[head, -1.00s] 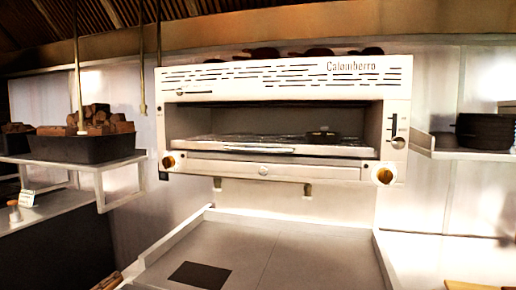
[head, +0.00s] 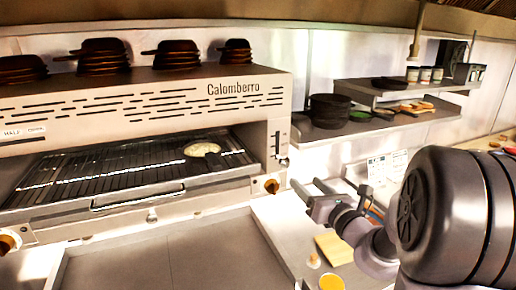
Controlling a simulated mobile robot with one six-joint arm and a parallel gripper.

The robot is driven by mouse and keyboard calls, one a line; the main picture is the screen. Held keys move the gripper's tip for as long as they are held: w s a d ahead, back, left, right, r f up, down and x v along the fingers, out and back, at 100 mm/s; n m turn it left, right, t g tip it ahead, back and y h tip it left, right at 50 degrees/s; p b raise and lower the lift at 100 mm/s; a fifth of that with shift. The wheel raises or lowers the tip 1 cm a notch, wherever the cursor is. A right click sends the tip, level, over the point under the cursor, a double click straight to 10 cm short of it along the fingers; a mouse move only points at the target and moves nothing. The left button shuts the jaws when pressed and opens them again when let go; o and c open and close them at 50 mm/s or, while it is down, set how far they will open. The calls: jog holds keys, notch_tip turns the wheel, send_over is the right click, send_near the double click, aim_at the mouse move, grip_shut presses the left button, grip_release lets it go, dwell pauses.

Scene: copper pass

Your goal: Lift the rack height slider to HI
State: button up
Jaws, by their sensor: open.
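The rack height slider (head: 283,161) is a small light knob at the lower part of a dark vertical slot (head: 277,142). The slot is on the right front panel of the steel Calomberro grill (head: 150,105). Its HI marking is too small to read. My gripper (head: 306,185) is open and empty, below and to the right of the slider and apart from it. Its two fingers point toward the grill.
A shelf (head: 350,128) with stacked black pans (head: 330,109) stands to the right. A yellow board (head: 334,248) lies on the counter below my arm. The counter before the grill is clear.

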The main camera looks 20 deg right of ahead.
aim_at(282, 160)
jog(key=w, duration=0.5)
jog(key=w+p, duration=0.1)
jog(key=w, duration=0.9)
jog(key=shift+w+a+f, duration=0.1)
jog(key=shift+w+a, duration=0.15)
grip_shut()
dwell(0.4)
